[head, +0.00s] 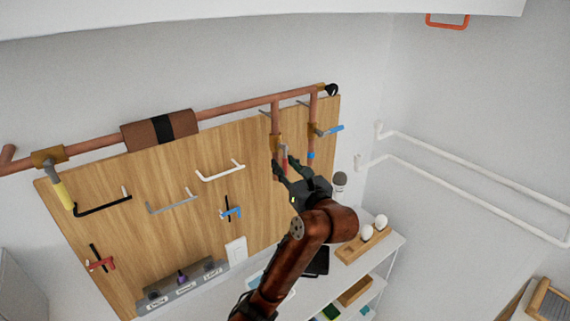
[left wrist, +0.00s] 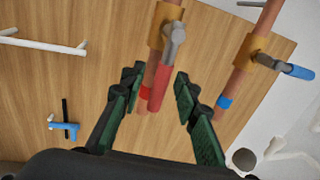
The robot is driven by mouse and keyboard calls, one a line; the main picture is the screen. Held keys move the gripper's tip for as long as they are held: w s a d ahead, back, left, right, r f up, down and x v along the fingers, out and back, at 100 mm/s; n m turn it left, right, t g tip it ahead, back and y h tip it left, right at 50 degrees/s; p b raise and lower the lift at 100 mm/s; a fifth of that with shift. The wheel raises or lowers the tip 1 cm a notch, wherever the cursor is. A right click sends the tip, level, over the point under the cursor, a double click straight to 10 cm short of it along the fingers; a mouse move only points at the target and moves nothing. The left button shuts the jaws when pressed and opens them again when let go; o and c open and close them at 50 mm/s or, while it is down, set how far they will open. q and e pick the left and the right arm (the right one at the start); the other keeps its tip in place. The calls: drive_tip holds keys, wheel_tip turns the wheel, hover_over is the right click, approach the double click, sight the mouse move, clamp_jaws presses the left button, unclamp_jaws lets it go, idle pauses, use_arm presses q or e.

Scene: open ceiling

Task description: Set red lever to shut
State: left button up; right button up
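The red lever (head: 285,153) is on a brass valve on the left of two vertical copper pipes, at the right part of the wooden board. In the left wrist view the red lever (left wrist: 160,87) hangs down from the valve, roughly along the pipe, partly covering it and a red band (left wrist: 145,94). My left gripper (head: 286,165) is at the lever; in the wrist view its fingers (left wrist: 158,82) are apart, one on each side of the lever and pipe, with gaps visible. Whether the lever lies fully between the fingers in depth is unclear. My right gripper is not in view.
A blue lever (head: 331,130) sticks out sideways from the right-hand pipe (head: 312,120). Hooks, a small blue-handled piece (head: 231,213) and a red-handled one (head: 100,264) are on the wooden board (head: 150,240). A white shelf (head: 385,250) stands below, right.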

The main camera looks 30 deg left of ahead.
use_arm(q)
drive_tip(key=shift+a, duration=0.1)
drive_tip(key=shift+c, duration=0.7)
clamp_jaws()
drive_tip(key=shift+w, duration=0.1)
